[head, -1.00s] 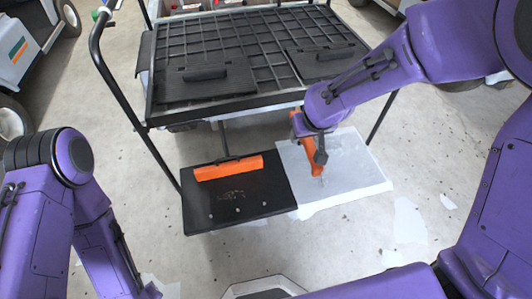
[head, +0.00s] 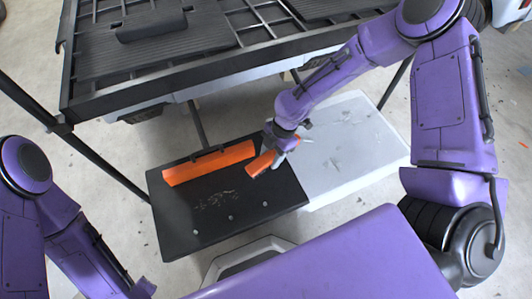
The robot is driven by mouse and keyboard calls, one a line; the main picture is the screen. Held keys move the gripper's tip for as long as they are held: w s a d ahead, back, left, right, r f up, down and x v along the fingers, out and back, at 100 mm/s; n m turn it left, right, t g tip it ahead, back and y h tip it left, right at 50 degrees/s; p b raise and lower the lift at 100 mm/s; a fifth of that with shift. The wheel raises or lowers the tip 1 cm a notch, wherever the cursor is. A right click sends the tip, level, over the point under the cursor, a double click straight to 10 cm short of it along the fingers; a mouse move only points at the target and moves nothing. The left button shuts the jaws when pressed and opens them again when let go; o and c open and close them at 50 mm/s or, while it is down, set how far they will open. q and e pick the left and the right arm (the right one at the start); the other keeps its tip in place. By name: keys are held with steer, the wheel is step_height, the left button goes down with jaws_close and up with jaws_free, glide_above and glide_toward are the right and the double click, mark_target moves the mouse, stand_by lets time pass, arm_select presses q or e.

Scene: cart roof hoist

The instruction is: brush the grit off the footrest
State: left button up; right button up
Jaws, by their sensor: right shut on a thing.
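The footrest (head: 250,212) is a black board low at the front of the cart. A pale patch of grit (head: 215,201) lies near its middle. My right gripper (head: 277,150) is shut on an orange-handled tool (head: 262,164), which looks like the brush. It holds the tool over the footrest's back right corner, right of the grit. The tool's working end is hard to make out, and I cannot tell whether it touches the board. My left arm's end (head: 143,289) is at the bottom left, away from the footrest; its jaws do not show clearly.
An orange bar (head: 208,165) lies along the footrest's back edge. A white panel (head: 345,150) with scuff marks adjoins the footrest on the right. The cart's black slatted rack (head: 220,45) overhangs behind, with dark posts at its sides. Several small round studs dot the footrest's front.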

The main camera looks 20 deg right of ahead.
stand_by(0.3)
steer(key=shift+r+p, duration=0.15)
steer(key=shift+p, duration=0.4)
step_height(320, 180, down, 8)
steer(key=b, duration=0.5)
steer(key=shift+f+b, duration=1.2)
steer(key=shift+f, duration=0.35)
steer(key=shift+a, duration=8.6)
steer(key=shift+a+b, duration=0.4)
steer(key=shift+a, duration=2.4)
steer(key=shift+a+b, duration=0.55)
steer(key=shift+a, duration=2.55)
